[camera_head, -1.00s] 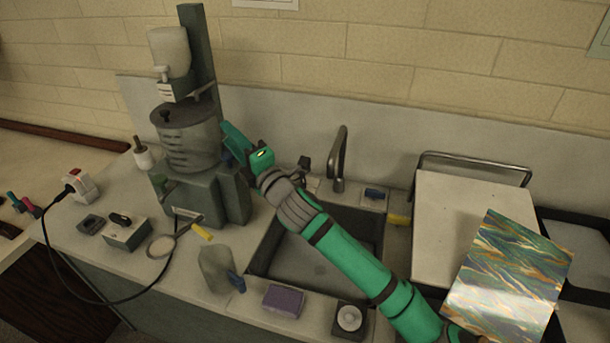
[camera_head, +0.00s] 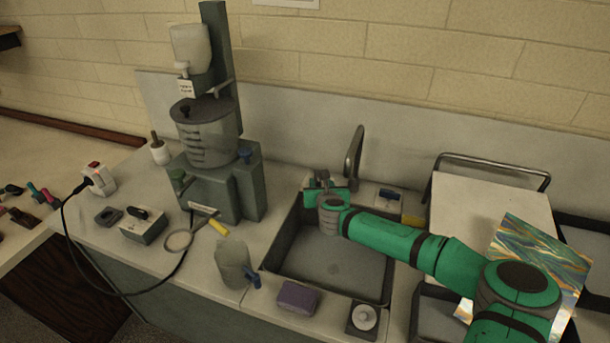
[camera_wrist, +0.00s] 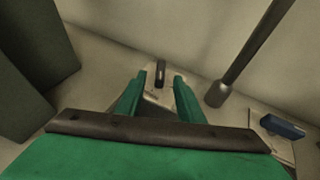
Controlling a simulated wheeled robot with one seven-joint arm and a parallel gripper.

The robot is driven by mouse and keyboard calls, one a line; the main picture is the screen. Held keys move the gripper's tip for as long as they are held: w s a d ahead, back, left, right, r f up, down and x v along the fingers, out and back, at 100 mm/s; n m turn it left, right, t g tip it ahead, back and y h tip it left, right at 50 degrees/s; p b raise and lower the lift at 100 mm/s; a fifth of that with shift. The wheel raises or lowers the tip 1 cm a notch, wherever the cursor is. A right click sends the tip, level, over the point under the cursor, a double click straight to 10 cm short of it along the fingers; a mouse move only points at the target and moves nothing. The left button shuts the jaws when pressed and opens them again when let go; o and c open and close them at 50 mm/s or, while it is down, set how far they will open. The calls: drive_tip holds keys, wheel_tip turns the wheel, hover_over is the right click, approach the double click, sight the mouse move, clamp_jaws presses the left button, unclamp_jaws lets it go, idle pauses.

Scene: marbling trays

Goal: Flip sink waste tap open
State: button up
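A dark upright tap lever (camera_wrist: 160,72) stands on a small pale plate (camera_wrist: 157,97) behind the sink, left of the spout; the plate's marking is too small to read. My gripper (camera_wrist: 160,84) is open, with its two green fingers on either side of the plate and the lever between or just beyond their tips. I cannot tell whether the fingers touch it. In the head view my gripper (camera_head: 323,187) is at the sink's back left corner and largely hides the lever. A second tap with a blue lever (camera_wrist: 282,124) sits right of the spout, also in the head view (camera_head: 389,195).
The curved metal spout (camera_head: 355,160) rises just right of my gripper. The grey sink (camera_head: 335,262) is empty below my arm. A grey machine (camera_head: 215,185) stands close on the left, and the wall is behind. A purple sponge (camera_head: 297,298) lies at the front edge.

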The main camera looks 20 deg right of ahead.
sight(317, 175)
drive_tip(key=shift+x, duration=5.4)
drive_tip(key=shift+f, duration=0.1)
clamp_jaws()
